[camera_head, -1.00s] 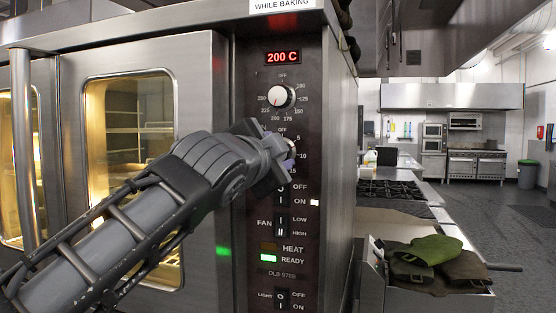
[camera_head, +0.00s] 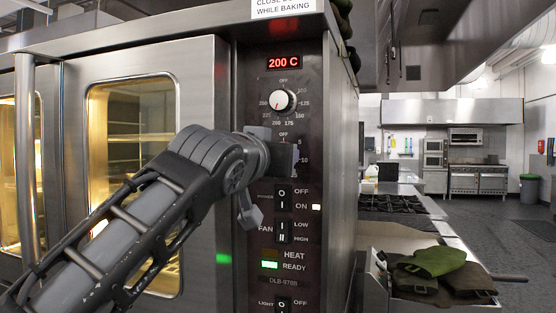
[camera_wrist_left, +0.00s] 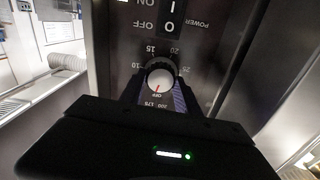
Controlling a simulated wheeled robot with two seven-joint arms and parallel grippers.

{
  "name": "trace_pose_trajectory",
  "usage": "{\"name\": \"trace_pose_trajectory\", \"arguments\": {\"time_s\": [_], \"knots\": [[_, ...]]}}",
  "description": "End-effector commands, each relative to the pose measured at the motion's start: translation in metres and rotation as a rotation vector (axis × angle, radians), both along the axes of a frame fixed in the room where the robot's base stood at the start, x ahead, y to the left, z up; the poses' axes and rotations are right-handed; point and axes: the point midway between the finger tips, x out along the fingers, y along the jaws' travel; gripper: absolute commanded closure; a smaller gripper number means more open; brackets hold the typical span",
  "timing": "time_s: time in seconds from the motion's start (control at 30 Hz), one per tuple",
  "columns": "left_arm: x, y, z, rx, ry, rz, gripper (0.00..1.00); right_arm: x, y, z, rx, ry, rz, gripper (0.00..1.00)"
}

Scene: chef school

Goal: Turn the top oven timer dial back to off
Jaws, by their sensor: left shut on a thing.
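That view is upside down, and the pointer aims toward the OFF mark. My left gripper (camera_head: 280,158) is at the timer dial on the oven's control panel (camera_head: 318,222), shut on it, and hides the dial in the head view. The gripper also shows in the wrist view (camera_wrist_left: 157,95). My right gripper is not in view.
The temperature dial (camera_head: 282,100) sits just above my left gripper, under a red display (camera_head: 283,63) reading 200 C. The power switch (camera_head: 281,198) and fan switch (camera_head: 282,232) are below. Green oven mitts (camera_head: 436,262) lie at the lower right.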

Motion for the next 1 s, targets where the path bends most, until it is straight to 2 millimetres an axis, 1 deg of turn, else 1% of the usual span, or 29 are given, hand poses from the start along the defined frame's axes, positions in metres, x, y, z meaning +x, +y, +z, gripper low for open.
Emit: {"name": "trace_pose_trajectory", "arguments": {"time_s": [0.03,0.2,0.4,0.6,0.93,0.97,1.0], "knots": [[0.0005,-0.0011,-0.0035,-0.033,0.016,0.0,1.0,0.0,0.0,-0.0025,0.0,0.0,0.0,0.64],[0.0012,-0.0005,-0.0038,-0.146,0.055,0.001,1.0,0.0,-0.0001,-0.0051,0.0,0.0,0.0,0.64],[0.001,-0.0007,-0.0035,-0.227,0.081,0.0,1.0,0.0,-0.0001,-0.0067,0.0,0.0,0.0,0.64],[0.0009,-0.0004,-0.0028,-0.259,0.092,0.0,1.0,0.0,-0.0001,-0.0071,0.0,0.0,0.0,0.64],[0.0008,-0.0001,-0.0022,-0.263,0.091,0.0,1.0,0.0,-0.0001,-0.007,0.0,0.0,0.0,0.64],[0.0008,-0.0001,-0.0022,-0.263,0.091,0.0,0.61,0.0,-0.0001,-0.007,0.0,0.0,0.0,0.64],[0.0008,-0.0001,-0.0021,-0.263,0.091,0.0,0.58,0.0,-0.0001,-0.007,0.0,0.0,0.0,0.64]]}}
